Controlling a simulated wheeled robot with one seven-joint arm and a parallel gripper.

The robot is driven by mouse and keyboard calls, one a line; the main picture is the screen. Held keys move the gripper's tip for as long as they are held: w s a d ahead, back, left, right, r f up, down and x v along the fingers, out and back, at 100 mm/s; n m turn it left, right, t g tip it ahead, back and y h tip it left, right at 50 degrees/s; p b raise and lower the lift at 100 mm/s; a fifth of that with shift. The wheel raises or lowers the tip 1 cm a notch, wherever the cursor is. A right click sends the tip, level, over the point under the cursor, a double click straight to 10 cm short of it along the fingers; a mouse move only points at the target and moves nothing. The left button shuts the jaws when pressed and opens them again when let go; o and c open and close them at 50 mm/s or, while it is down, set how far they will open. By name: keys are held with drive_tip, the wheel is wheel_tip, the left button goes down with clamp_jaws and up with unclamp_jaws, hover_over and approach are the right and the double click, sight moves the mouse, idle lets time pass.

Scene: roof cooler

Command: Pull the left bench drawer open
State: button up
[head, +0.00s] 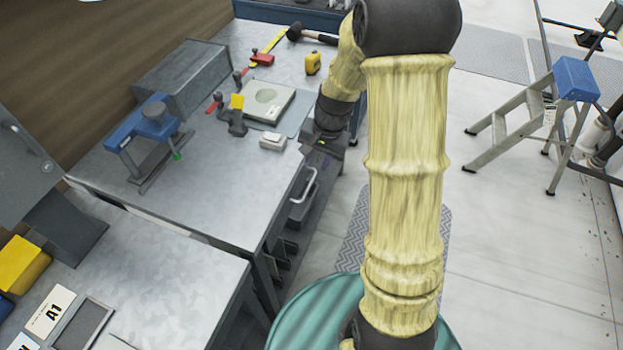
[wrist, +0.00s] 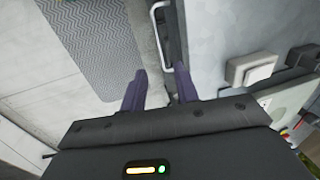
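A pale bar handle (head: 304,187) shows on the dark drawer front (head: 299,212) under the right end of the metal bench. In the wrist view the handle (wrist: 157,28) lies beyond my fingertips, with its near end close to the right finger. My gripper (wrist: 160,74) is open, with a gap between its two purple-grey fingers and nothing held. In the head view my gripper (head: 320,152) is just above the handle beside the bench edge, its fingertips hard to make out. I cannot tell whether the handle and finger touch, or whether this is the left drawer.
A patterned mat (wrist: 95,45) lies on the floor. A step ladder (head: 545,105) stands right.

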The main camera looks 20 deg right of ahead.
sight(310, 184)
drive_tip(key=f, duration=0.3)
drive_tip(key=a+f, duration=0.1)
drive_tip(key=f, duration=0.2)
drive_tip(key=w+f, duration=0.1)
drive_tip(key=f, duration=0.2)
drive_tip(key=shift+a+b, duration=0.2)
drive_tip(key=shift+b, duration=0.1)
drive_tip(key=shift+c, duration=0.4)
clamp_jaws()
